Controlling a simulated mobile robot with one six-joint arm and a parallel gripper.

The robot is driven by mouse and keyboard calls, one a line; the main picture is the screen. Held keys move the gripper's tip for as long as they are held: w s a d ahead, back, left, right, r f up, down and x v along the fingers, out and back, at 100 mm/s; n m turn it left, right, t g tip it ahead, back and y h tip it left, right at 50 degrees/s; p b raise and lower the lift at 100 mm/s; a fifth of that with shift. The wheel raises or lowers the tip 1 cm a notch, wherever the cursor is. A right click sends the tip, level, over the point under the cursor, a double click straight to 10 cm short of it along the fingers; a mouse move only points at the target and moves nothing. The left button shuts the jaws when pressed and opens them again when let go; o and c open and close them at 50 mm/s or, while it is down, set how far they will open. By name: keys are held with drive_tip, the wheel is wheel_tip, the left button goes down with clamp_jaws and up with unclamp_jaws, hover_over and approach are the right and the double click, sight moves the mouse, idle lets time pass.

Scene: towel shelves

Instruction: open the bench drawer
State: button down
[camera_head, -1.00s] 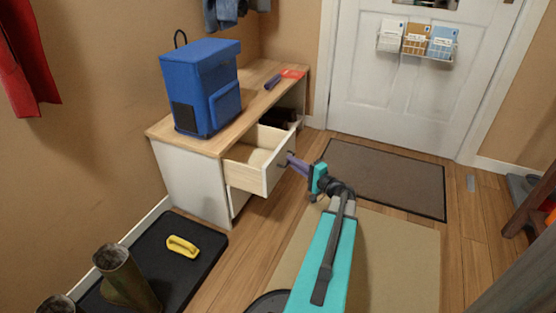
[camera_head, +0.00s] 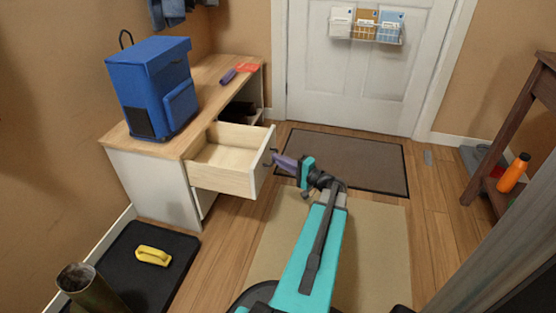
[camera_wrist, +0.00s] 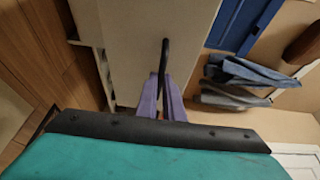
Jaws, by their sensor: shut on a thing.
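The bench drawer (camera_head: 225,179) is pulled well out of the bench (camera_head: 150,160), and its pale wooden inside shows empty in the head view. Its white front faces my gripper (camera_head: 280,162). In the wrist view, the purple fingers of my gripper (camera_wrist: 163,98) are shut on the dark bar handle (camera_wrist: 165,58) of the drawer front (camera_wrist: 125,45). The exact contact on the handle is small in the head view.
A blue backpack (camera_head: 155,88) stands on the bench top. A black boot tray (camera_head: 135,285) with a yellow brush-like item (camera_head: 153,255) lies at the left. A brown mat (camera_head: 350,160) lies by the white door (camera_head: 355,75). An orange bottle (camera_head: 514,172) stands on the right rack.

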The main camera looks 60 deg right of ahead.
drive_tip(key=c, duration=1.9)
unclamp_jaws()
drive_tip(key=shift+w+d+r, duration=0.1)
drive_tip(key=shift+d+r, duration=0.05)
drive_tip(key=shift+o, duration=0.2)
drive_tip(key=s+a+p, duration=0.1)
drive_tip(key=s+p, duration=0.3)
drive_tip(key=s, duration=0.9)
drive_tip(key=shift+s+a, duration=0.15)
drive_tip(key=shift+s, duration=0.25)
